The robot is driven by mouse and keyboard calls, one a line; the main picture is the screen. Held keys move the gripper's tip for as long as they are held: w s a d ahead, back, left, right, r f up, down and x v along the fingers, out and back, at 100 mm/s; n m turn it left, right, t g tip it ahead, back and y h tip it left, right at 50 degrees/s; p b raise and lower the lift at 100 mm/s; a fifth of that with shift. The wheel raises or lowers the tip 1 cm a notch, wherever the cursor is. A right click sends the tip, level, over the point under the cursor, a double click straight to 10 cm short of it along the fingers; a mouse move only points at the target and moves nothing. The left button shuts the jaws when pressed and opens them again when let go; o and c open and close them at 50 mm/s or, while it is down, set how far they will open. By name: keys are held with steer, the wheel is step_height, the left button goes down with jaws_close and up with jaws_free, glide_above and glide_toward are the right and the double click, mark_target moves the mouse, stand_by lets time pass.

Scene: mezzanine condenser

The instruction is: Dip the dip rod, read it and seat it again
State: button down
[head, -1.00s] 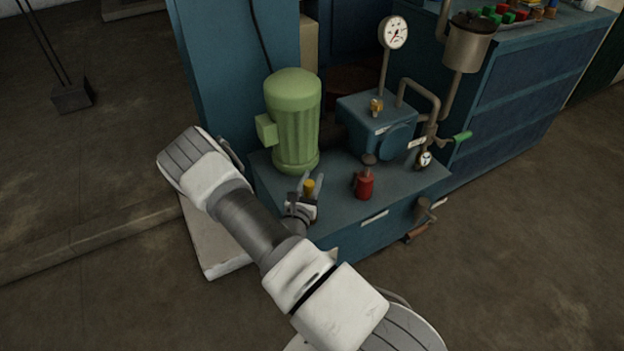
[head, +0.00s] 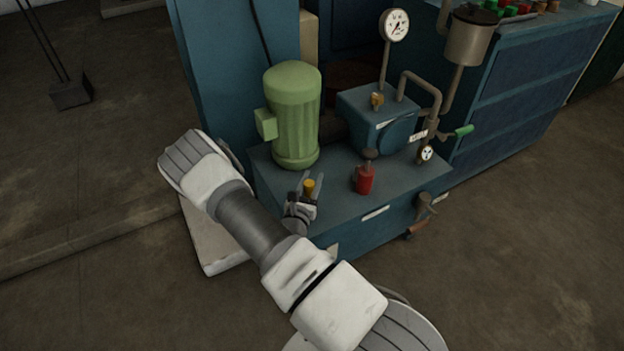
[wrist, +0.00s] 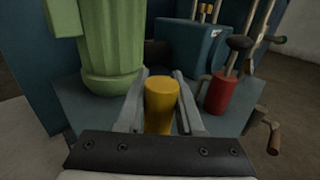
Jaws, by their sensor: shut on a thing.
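The dip rod shows as a yellow cylindrical grip (head: 309,187) near the front left of the blue unit's top (head: 335,200). My gripper (head: 309,184) is shut on it, with a finger on either side. In the wrist view the yellow grip (wrist: 161,106) stands about upright between the two grey fingers (wrist: 160,100). The rest of the rod, below the grip, is hidden by my gripper. I cannot tell how far it sits in its hole, and no rod markings show.
A green motor (head: 294,120) stands close behind my gripper. A red bottle-like part (head: 365,180) with a dark knob stands to its right. Behind are a blue pump box (head: 370,115), a dial gauge (head: 394,25), pipes and a green-handled valve (head: 463,130).

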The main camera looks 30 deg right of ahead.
steer(key=shift+f, duration=0.45)
steer(key=shift+c, duration=2.4)
jaws_free()
steer(key=p+v, duration=0.4)
steer(key=v, duration=1.3)
steer(key=shift+a, duration=0.2)
steer(key=shift+r, duration=0.15)
